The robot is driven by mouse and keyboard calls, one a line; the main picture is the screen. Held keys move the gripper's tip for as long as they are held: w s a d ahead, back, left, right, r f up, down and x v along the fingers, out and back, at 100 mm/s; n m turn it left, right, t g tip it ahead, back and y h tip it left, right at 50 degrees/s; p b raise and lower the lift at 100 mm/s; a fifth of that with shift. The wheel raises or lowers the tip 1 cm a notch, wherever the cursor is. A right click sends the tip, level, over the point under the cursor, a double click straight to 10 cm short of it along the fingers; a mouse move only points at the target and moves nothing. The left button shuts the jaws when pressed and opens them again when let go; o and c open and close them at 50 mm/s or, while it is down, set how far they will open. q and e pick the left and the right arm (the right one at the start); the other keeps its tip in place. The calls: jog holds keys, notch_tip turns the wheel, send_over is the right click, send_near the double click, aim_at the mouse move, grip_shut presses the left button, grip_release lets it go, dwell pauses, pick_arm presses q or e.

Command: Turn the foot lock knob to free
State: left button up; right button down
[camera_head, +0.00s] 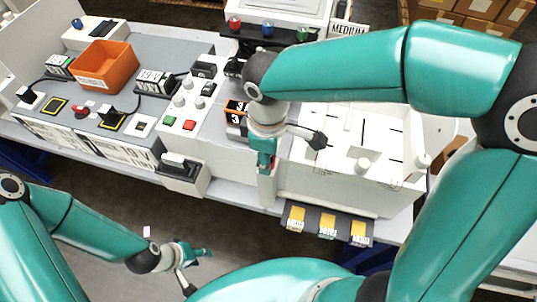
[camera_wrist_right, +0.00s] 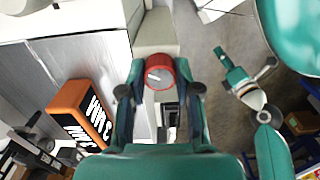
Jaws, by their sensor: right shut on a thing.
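The red foot lock knob (camera_wrist_right: 160,72) sits on a pale post in the right wrist view. A white pointer mark shows on its face, and I cannot read which setting it points at. My right gripper (camera_wrist_right: 160,88) has its fingers on both sides of the knob and is shut on it. In the head view my right gripper (camera_head: 266,162) points down at the front edge of the machine and mostly hides the knob. My left gripper (camera_head: 196,268) is empty with its fingers apart, low over the floor; it also shows in the right wrist view (camera_wrist_right: 247,75).
An orange counter box (camera_wrist_right: 82,112) stands beside the right gripper. Green and red buttons (camera_head: 179,123) are on the panel to its left. An orange bin (camera_head: 104,66) stands further left. Yellow-labelled pedals (camera_head: 327,227) stick out at the front right.

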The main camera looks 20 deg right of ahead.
jog(key=n, duration=0.5)
jog(key=shift+p, duration=0.3)
jog(key=shift+n, duration=0.4)
jog(key=c, duration=0.8)
grip_release()
jog(key=shift+r, duration=0.1)
notch_tip(320, 180, up, 12)
jog(key=shift+f, duration=0.15)
